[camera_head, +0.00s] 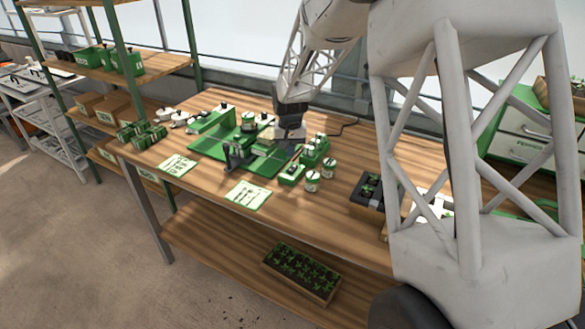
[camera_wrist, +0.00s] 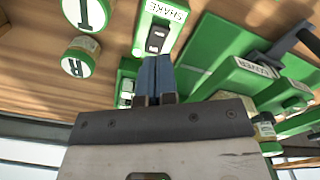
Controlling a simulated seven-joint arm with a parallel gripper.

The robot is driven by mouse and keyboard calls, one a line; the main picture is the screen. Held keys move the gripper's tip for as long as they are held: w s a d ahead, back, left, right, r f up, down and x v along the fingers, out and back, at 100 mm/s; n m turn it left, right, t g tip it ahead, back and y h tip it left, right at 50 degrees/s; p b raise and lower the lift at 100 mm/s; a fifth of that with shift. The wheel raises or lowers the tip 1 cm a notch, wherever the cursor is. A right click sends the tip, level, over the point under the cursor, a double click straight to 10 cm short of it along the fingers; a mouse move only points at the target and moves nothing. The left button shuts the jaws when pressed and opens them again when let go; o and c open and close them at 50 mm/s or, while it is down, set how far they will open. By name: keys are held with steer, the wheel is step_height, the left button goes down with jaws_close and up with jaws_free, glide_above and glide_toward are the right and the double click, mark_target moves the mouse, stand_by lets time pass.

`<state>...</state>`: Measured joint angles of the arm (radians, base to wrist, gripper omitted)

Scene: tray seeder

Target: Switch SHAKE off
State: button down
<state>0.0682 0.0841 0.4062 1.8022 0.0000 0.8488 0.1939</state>
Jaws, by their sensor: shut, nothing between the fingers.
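In the head view the box (camera_head: 292,175) appears to be the nearest of a short row of green boxes. My gripper (camera_wrist: 155,60) is shut and empty, its blue fingertips pointing at the SHAKE box just below the switch in the picture. Whether they touch it I cannot tell. In the head view my gripper (camera_head: 288,140) hangs over the machine's right side, fingertips unclear.
Two labelled jars, I (camera_wrist: 88,14) and R (camera_wrist: 78,62), stand beside the SHAKE box. The green tray seeder (camera_head: 205,146) spreads to the left on the wooden bench. A card (camera_head: 247,195) lies in front. A black planted box (camera_head: 367,190) stands right.

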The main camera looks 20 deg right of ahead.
steer(key=shift+r, duration=0.55)
steer(key=shift+s+r, duration=0.1)
steer(key=shift+s+r, duration=0.15)
steer(key=s+a+r+n+t, duration=0.1)
steer(key=s+r, duration=0.5)
steer(key=s, duration=0.3)
steer(key=s+a+r, duration=0.2)
steer(key=s+r, duration=0.4)
steer(key=s, duration=0.4)
steer(key=s+a+r+n+t, duration=0.1)
steer(key=s+r, duration=0.1)
steer(key=s, duration=2.2)
steer(key=shift+a+n+t, duration=0.3)
steer(key=shift+n, duration=0.1)
steer(key=shift+w, duration=0.15)
